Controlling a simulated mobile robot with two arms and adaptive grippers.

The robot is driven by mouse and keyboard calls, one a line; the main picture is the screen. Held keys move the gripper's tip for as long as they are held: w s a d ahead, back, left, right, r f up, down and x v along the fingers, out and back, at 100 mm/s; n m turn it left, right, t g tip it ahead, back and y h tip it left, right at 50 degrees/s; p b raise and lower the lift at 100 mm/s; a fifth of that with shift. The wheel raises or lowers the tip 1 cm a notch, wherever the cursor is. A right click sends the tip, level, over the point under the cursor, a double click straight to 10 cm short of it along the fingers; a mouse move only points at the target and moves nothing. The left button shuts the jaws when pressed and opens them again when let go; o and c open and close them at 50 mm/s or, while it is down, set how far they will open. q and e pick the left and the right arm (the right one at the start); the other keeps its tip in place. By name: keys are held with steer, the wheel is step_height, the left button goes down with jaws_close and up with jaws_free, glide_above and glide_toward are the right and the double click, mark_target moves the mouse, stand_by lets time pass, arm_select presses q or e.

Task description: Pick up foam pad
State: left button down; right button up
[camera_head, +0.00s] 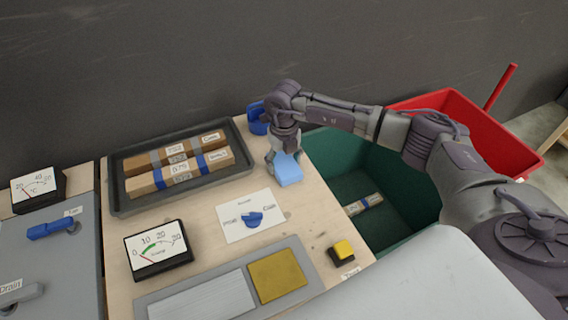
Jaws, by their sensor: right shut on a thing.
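The foam pad (289,171) is a light blue block at the right side of the wooden table. My right gripper (272,165) points down from above and is shut on the foam pad at its left end. Part of the pad is hidden behind the gripper. I cannot tell whether the pad is touching the table or just above it. My left gripper is not in the view.
A dark tray (117,192) with wrapped bars stands at the back left. A green bin (395,240) is right of the table, with a red bin (500,150) behind.

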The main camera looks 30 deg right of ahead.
mark_target(284, 162)
step_height(284, 162, up, 4)
steer(key=shift+r+b, duration=0.1)
steer(key=shift+b, duration=0.75)
steer(key=s+d+r+b, duration=0.2)
steer(key=s+d+r, duration=0.4)
steer(key=s+d, duration=0.2)
steer(key=shift+d+r+b, duration=0.3)
steer(key=shift+r+b, duration=0.05)
steer(key=shift+r, duration=0.05)
